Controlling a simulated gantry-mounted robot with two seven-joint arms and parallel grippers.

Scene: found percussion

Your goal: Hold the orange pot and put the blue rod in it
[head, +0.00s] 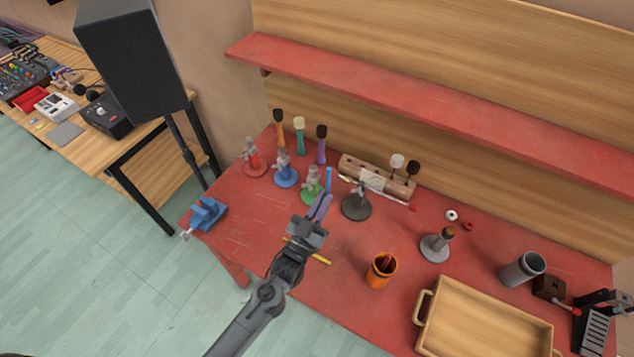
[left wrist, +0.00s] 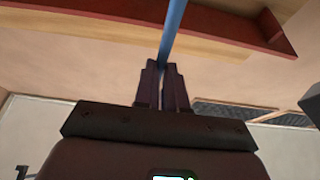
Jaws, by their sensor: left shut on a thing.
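My left gripper (head: 320,207) is shut on the blue rod (head: 329,180), which stands up from between its fingers above the red table. In the left wrist view the blue rod (left wrist: 171,30) rises from between the closed fingers (left wrist: 163,85). The orange pot (head: 381,271) stands upright on the table, to the right of and nearer than my left gripper. Something dark red or brown shows inside the pot. The rod is apart from the pot. My right gripper is not in view.
A wooden tray (head: 424,340) lies right of the pot. A grey stand (head: 356,207) and green stand (head: 312,197) are near the left gripper. A yellow stick (head: 321,260) lies beside my arm. A red shelf (head: 430,105) overhangs the back.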

